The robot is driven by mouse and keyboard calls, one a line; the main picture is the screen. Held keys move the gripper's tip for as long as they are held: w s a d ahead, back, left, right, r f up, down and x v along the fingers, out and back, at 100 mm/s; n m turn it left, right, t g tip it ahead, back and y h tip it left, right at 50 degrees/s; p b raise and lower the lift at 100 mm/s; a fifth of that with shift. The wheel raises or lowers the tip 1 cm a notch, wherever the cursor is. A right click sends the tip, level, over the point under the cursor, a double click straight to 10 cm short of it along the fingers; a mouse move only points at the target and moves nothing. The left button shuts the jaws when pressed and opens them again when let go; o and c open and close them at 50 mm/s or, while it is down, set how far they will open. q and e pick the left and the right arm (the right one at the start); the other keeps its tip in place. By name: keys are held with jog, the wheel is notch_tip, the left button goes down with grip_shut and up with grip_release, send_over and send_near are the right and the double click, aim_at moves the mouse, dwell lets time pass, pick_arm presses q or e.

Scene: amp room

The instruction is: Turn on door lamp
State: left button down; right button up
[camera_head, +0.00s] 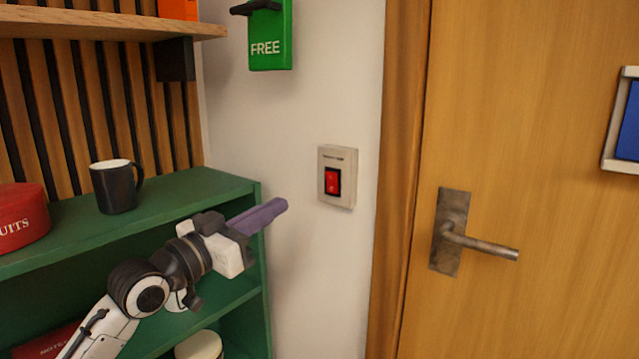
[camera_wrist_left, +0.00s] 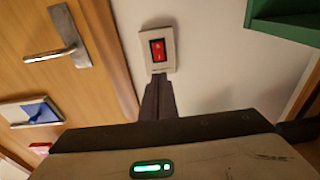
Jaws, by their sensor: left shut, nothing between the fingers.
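A red rocker switch (camera_head: 332,181) sits in a pale wall plate (camera_head: 338,200) on the white wall, between the green shelf and the wooden door. My left gripper (camera_head: 281,205) is shut and empty, its purple-grey fingers pointing at the wall to the left of and a little below the plate in the head view. In the left wrist view the red switch (camera_wrist_left: 158,50) and its plate show just beyond the fingertips (camera_wrist_left: 158,80). I cannot tell whether the fingertips touch the plate. No lamp can be made out. My right gripper is out of view.
A green shelf (camera_head: 200,184) holds a dark mug (camera_head: 118,188) and a red tin (camera_head: 22,218), close to my left arm. A green "FREE" sign (camera_head: 270,40) hangs above the switch. The door (camera_head: 530,90) has a metal handle (camera_head: 480,246) to the right.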

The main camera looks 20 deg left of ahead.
pick_arm(q)
jog(key=p, duration=0.2)
send_near(330, 176)
jog(key=x, duration=0.5)
jog(key=shift+w, duration=0.1)
jog(key=shift+w+d+r, duration=0.1)
jog(key=shift+w+d, duration=0.15)
jog(key=shift+w, duration=0.4)
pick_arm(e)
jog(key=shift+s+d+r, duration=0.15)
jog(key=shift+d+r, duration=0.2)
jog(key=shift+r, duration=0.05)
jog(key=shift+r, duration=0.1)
